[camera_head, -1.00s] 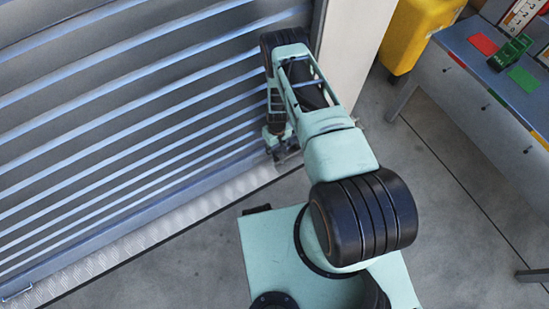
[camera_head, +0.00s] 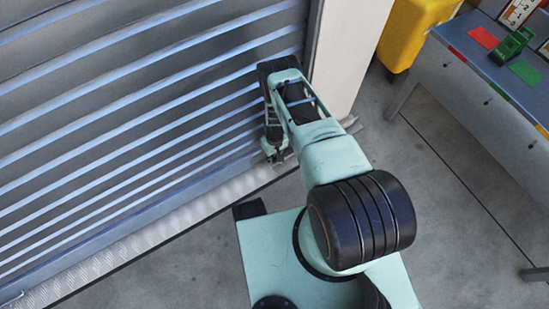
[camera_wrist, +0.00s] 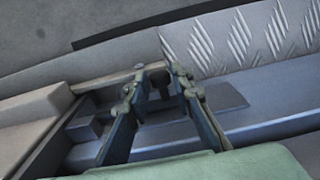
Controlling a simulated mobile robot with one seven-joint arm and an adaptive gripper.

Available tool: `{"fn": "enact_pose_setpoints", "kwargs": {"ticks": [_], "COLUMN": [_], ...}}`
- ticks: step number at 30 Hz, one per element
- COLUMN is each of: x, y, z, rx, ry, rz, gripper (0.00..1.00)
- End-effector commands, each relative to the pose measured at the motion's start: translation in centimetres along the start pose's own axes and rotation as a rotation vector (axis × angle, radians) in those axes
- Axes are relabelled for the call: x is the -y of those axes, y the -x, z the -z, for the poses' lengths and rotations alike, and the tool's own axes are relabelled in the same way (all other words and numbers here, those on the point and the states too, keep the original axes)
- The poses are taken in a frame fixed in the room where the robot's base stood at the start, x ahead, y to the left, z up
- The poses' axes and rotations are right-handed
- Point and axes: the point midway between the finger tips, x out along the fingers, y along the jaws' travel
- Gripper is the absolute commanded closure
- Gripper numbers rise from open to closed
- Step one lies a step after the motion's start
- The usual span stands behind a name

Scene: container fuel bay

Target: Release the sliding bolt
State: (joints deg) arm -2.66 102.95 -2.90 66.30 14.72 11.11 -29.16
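The sliding bolt shows in the wrist view as a pale rod (camera_wrist: 105,79) running from a block at the left toward my fingertips, low on the shutter door (camera_head: 110,120). My gripper (camera_wrist: 158,88) has its two fingers spread, one each side of a small dark part (camera_wrist: 160,84) that looks like the bolt's handle. I cannot tell whether either finger touches it. In the head view my gripper (camera_head: 276,153) is at the shutter's lower right corner, close to the floor sill. The bolt itself is too small and covered to make out there.
A ribbed metal sill (camera_head: 130,240) runs along the shutter's foot. A pale post (camera_head: 352,50) stands right of the shutter. A yellow container (camera_head: 415,30) and a grey workbench (camera_head: 465,80) with coloured items stand at the right. The floor between is clear.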

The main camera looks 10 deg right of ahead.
Motion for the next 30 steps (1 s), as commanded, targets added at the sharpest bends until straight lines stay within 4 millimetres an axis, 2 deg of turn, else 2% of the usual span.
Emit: {"fn": "enact_pose_setpoints", "kwargs": {"ticks": [1,5,14,23,30], "x": [0.0,0.0,0.1,4.4,5.1], "y": [0.0,0.0,0.0,0.0,0.0], "z": [0.0,0.0,0.0,0.1,0.2], "rx": [0.0,0.0,0.0,-0.001,-0.002], "ry": [0.0,0.0,0.0,0.003,-0.001], "rz": [0.0,0.0,0.0,0.001,0.003], "gripper": [0.86,1.0,1.0,1.0,1.0]}}
